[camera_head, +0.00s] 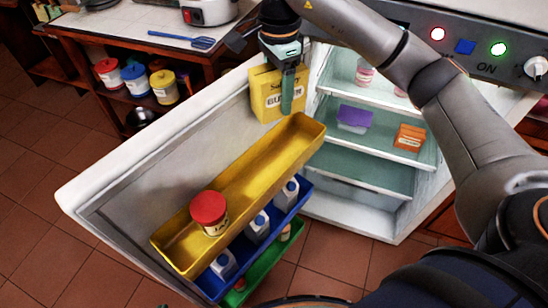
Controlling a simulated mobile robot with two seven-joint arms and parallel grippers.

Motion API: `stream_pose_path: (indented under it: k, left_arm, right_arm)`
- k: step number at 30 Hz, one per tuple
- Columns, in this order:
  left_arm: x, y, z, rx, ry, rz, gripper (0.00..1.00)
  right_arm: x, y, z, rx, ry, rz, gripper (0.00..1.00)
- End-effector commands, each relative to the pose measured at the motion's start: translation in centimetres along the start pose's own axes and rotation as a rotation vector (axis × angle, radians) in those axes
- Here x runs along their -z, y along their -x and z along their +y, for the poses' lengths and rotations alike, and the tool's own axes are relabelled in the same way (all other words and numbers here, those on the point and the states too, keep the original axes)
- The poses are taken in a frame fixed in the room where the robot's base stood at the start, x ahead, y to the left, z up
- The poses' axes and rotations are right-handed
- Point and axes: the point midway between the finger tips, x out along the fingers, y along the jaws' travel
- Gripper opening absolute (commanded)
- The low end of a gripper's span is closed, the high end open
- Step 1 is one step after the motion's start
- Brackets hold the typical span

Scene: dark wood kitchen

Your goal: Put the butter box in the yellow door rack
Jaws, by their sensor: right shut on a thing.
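The butter box (262,92) is a yellow carton with dark lettering, held upright. My right gripper (287,98) reaches in from above and is shut on it; one finger covers part of its printed front. The yellow door rack (165,239) is a long open tray on the inner side of the open fridge door. The box is by the rack's far end, close to the hinge side; I cannot tell whether it touches the rack. A red-lidded jar (209,208) stands in the near half of the rack. My left gripper is not in view.
Below are a blue door rack (206,286) with several cartons and a green rack (270,261). The fridge shelves hold a purple-lidded tub (354,118) and an orange box (409,137). The yellow rack's far half looks clear.

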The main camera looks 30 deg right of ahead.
Motion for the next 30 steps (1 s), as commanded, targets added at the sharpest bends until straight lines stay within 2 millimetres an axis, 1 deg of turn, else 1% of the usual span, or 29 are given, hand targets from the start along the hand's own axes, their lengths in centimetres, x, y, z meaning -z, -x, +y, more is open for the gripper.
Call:
stream_pose_path:
  k: [1, 6, 8, 12, 15, 18, 23, 25, 30]
  left_arm:
    - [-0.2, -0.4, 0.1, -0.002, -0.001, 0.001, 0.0]
    - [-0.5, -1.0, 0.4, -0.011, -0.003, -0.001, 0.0]
    - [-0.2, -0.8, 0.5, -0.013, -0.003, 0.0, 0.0]
    - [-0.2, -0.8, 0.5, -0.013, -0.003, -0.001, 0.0]
    - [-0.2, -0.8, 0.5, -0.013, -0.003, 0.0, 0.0]
    - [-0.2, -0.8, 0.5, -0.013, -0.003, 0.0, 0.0]
    - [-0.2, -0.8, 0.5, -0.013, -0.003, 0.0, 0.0]
    - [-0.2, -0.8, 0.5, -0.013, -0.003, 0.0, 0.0]
    - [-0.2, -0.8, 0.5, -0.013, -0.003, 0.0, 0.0]
  right_arm:
    - [-0.1, -1.7, 0.1, -0.005, 0.003, -0.003, 0.0]
    - [-0.1, -6.0, 0.1, -0.005, 0.003, -0.003, 0.0]
    - [0.0, -7.3, 0.1, -0.005, 0.0, -0.001, 0.0]
    - [0.0, -10.9, 0.1, -0.004, 0.0, 0.0, 0.0]
    - [0.0, -13.1, 0.1, -0.003, 0.0, -0.001, 0.0]
    - [0.0, -14.4, 0.0, -0.001, 0.0, -0.001, 0.0]
    - [0.0, -15.4, -0.1, 0.002, 0.001, 0.0, 0.0]
    - [-0.1, -16.1, 0.0, -0.001, 0.001, -0.001, 0.0]
    - [-0.1, -18.7, 0.0, -0.001, 0.0, -0.001, 0.0]
